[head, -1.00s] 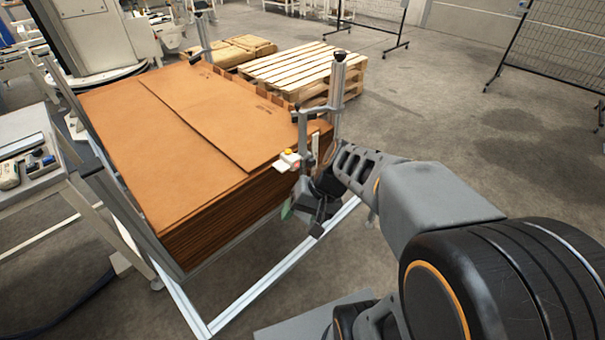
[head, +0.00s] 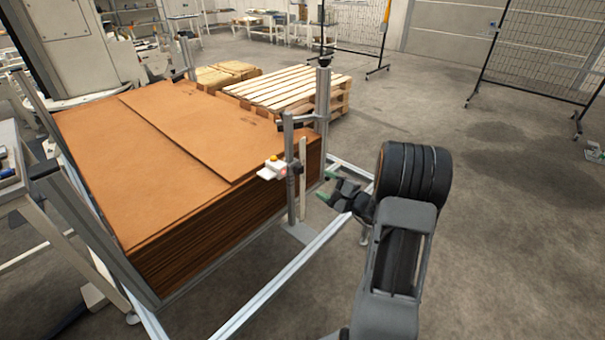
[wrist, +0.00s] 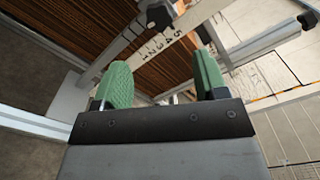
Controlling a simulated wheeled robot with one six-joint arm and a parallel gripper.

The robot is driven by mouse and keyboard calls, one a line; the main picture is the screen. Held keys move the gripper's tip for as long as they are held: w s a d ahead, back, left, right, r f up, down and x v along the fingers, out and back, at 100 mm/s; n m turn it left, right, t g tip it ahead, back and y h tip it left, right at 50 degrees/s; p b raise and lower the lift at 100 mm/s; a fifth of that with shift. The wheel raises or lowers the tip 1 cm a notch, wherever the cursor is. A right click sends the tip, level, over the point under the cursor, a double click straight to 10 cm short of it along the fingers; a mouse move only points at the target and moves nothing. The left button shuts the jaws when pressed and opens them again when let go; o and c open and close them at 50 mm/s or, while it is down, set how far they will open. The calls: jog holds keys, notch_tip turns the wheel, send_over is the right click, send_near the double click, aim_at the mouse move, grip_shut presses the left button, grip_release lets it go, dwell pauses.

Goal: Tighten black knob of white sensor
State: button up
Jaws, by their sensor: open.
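A tall stack of brown cardboard (head: 150,150) fills the metal frame at left. A frame rail (head: 290,275) runs along the floor in front. Another black knob (wrist: 308,20) shows at the wrist view's right. A wooden pallet (head: 285,92) lies behind.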

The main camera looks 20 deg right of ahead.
aim_at(302, 172)
jog(key=x, duration=1)
jog(key=shift+c, duration=0.4)
jog(key=c, duration=0.8)
jog(key=shift+c, duration=0.2)
